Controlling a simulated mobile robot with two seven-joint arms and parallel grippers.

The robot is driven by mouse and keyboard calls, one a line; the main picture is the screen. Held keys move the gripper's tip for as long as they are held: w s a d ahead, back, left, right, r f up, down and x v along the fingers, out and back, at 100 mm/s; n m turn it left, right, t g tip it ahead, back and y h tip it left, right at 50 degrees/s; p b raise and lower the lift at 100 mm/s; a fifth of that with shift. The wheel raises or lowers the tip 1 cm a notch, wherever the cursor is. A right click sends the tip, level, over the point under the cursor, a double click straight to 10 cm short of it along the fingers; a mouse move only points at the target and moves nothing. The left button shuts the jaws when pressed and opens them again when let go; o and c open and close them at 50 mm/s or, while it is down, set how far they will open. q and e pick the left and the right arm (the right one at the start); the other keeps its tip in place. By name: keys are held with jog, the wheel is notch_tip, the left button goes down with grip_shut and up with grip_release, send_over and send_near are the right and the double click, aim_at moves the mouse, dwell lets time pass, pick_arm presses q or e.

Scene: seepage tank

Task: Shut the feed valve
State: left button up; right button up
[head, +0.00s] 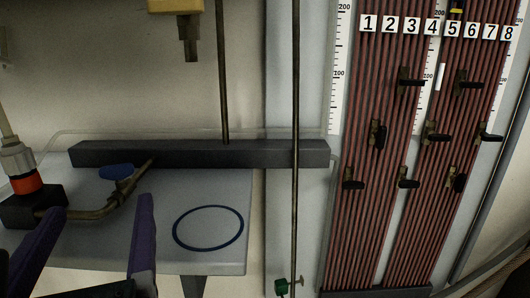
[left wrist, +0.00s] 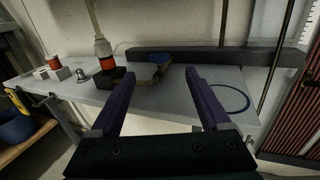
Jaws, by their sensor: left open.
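A valve with a blue handle (head: 117,171) sits on a bent brass pipe (head: 98,212) at the left of the grey bench. In the left wrist view the blue handle (left wrist: 158,58) shows beyond the fingertips. My left gripper (head: 101,206) has two purple fingers spread wide, open and empty. Its fingers point toward the valve, on the near side of it. The handle appears between the fingers' directions and apart from them. In the left wrist view the open gripper (left wrist: 160,75) also shows. My right gripper is not in view.
A black block with a red-orange collar (head: 25,182) stands left of the valve. A dark bar (head: 200,153) runs along the bench's back. A blue ring (head: 208,228) marks clear bench. A numbered tube panel (head: 375,215) with several black clips stands right, behind a thin vertical rod (head: 295,110).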

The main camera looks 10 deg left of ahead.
aim_at(115, 173)
pick_arm(q)
jog(key=x, duration=0.9)
jog(key=shift+w+a+f+b, duration=0.25)
jog(key=shift+a+b, duration=0.05)
jog(key=shift+c, duration=0.2)
grip_shut()
jog(key=shift+s+a+r+m+t+h+p, duration=0.1)
jog(key=shift+m+t+h+p, duration=0.2)
jog(key=shift+h+p, duration=0.2)
jog(key=shift+a+r+m+t+h+p, duration=0.1)
jog(key=shift+m+t+h+p, duration=0.1)
jog(key=shift+m+h+p, duration=0.3)
jog(key=shift+m+t+h, duration=0.3)
jog(key=shift+m+h, duration=0.1)
jog(key=shift+h, duration=0.4)
jog(key=shift+f+m+t+h+p, duration=0.1)
jog(key=shift+m+t+h+p, duration=0.1)
jog(key=shift+m+h, duration=0.3)
jog(key=shift+f+m+t+h+p, duration=0.1)
jog(key=shift+f+m+t+h, duration=0.15)
jog(key=shift+h, duration=0.45)
jog(key=shift+r, duration=0.1)
